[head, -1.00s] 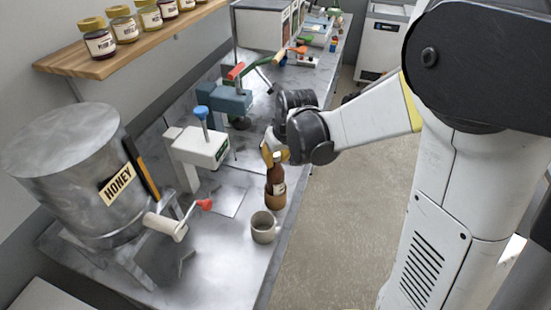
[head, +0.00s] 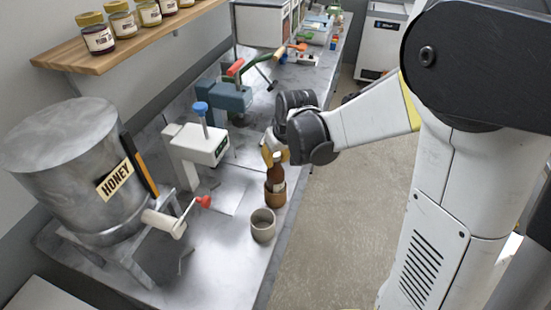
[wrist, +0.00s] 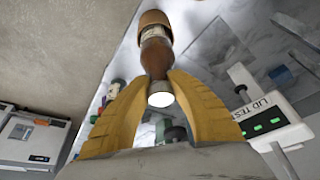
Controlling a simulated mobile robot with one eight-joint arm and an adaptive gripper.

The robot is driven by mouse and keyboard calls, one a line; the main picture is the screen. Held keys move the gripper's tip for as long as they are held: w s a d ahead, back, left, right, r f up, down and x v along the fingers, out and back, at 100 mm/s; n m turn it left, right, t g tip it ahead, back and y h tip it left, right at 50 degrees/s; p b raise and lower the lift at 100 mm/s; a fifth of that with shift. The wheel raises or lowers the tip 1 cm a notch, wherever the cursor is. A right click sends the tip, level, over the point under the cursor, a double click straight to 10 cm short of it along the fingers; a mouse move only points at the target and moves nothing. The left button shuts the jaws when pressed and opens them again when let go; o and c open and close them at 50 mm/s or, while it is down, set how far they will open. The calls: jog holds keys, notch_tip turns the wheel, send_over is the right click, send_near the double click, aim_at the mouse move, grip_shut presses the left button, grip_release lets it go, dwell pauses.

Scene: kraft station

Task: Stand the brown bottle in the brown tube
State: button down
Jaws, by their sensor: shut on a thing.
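The brown bottle (head: 275,173) stands upright, with its lower part inside the brown tube (head: 275,195) on the steel bench. In the wrist view, the bottle (wrist: 155,56) has a pale label and a white top, and the tube (wrist: 154,17) surrounds its far end. My gripper (wrist: 158,85) has its yellow fingers closed around the bottle's neck. In the head view, my gripper (head: 272,150) is partly hidden behind my dark wrist. Whether the bottle rests on the tube's bottom is hidden.
A grey cup (head: 263,226) stands just in front of the tube, near the bench's right edge. A white lid tester (head: 201,143) and a honey drum (head: 65,170) with a red-knobbed crank stand to the left. Open bench (head: 225,250) lies left of the cup.

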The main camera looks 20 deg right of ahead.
jog(key=shift+f+b, duration=0.5)
jog(key=shift+f, duration=0.25)
jog(key=c, duration=0.6)
grip_release()
jog(key=shift+c, duration=0.2)
jog(key=shift+r, duration=0.2)
jog(key=shift+r+p, duration=1)
jog(key=shift+r, duration=0.35)
jog(key=shift+r, duration=0.15)
